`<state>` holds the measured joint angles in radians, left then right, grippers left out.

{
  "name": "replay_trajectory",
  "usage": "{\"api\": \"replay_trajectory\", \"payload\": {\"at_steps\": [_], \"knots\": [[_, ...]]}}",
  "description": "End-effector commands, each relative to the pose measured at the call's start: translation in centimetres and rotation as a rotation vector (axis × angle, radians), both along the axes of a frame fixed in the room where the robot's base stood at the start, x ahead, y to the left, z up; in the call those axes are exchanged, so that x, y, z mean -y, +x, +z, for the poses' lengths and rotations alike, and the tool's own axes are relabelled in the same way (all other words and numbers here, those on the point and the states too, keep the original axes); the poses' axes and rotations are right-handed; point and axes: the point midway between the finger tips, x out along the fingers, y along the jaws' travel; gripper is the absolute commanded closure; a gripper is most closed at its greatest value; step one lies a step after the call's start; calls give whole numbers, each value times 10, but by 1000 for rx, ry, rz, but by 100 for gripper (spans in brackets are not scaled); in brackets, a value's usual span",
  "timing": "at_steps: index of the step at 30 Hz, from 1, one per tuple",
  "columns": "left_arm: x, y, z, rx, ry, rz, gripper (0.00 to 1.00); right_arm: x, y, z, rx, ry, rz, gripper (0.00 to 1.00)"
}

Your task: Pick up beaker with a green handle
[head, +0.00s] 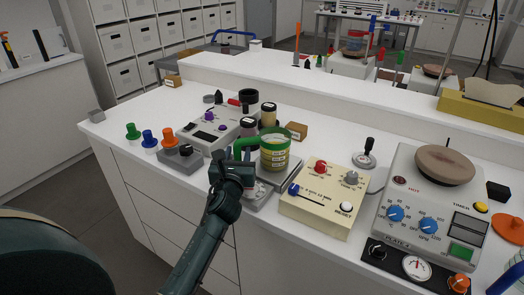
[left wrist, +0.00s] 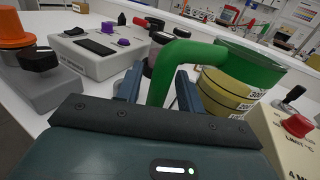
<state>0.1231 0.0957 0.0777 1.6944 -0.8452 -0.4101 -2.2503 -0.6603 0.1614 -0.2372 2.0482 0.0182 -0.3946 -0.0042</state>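The beaker (head: 274,154) has a green rim, yellowish contents and a green handle (head: 243,146) on its left side. It stands upright on a grey scale-like device (head: 285,182). In the left wrist view the beaker (left wrist: 228,92) is at the right, and its handle (left wrist: 178,62) reaches left and bends down between my fingers. My left gripper (head: 236,163) is at the handle, with its fingers apart on either side of it; the left wrist view also shows the gripper (left wrist: 158,90). It looks open, and any finger contact is unclear. My right gripper is out of view.
A cream control box (head: 322,206) with red and blue knobs stands close right of the beaker. Dark-lidded jars (head: 269,115) stand behind it. A grey instrument (head: 212,130) is to the left. A hot plate (head: 430,205) stands farther right.

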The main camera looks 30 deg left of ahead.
Motion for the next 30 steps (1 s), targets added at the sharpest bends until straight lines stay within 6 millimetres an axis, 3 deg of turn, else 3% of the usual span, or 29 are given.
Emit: {"api": "replay_trajectory", "payload": {"at_steps": [13, 30], "knots": [[0, 0, 0, 0, 0, 0, 99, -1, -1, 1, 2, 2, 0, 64], [0, 0, 5, 5, 0, -1, 100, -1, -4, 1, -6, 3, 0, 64]]}}
